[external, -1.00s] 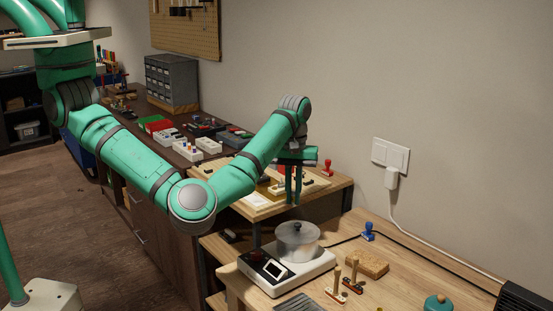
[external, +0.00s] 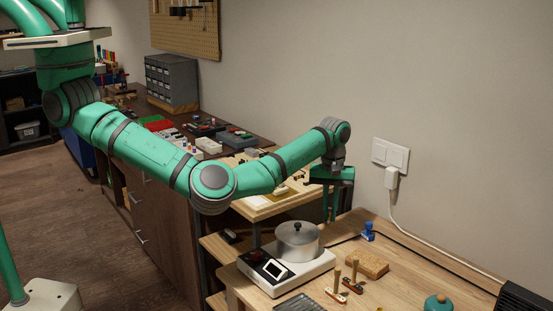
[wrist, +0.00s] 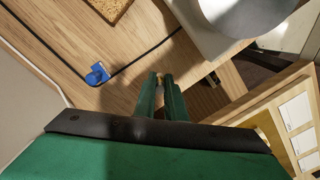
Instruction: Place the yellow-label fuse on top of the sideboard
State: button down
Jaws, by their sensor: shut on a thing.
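My gripper (external: 330,216) points down above the back left part of the near light-wood desk (external: 385,290). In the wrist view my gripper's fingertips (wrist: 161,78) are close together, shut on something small. The thing between the fingers is mostly hidden, and I cannot make out a yellow label. A long dark-wood cabinet (external: 150,215), which looks like the sideboard, stands along the wall at the left, away from my gripper.
A pot (external: 297,239) stands on a white hotplate (external: 313,270). A blue stamp (external: 368,232) and a brown block (external: 366,264) are on the desk. The light-wood bench (external: 262,209) lies behind. Boxes and a grey drawer unit (external: 172,80) crowd the cabinet top.

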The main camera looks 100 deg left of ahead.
jog(key=shift+w+a+f, duration=0.15)
jog(key=shift+w+f, duration=0.45)
jog(key=shift+f, duration=0.1)
jog(key=shift+w+a+f, duration=0.15)
jog(key=shift+w+f, duration=0.4)
jog(key=shift+f, duration=0.1)
jog(key=shift+w+f, duration=0.2)
jog(key=shift+f, duration=1.35)
jog(key=shift+f, duration=0.2)
jog(key=c, duration=1.8)
grip_release()
jog(key=r, duration=1)
jog(key=shift+w+r, duration=0.15)
jog(key=shift+w, duration=0.05)
jog(key=shift+o, duration=0.4)
jog(key=shift+r, duration=0.3)
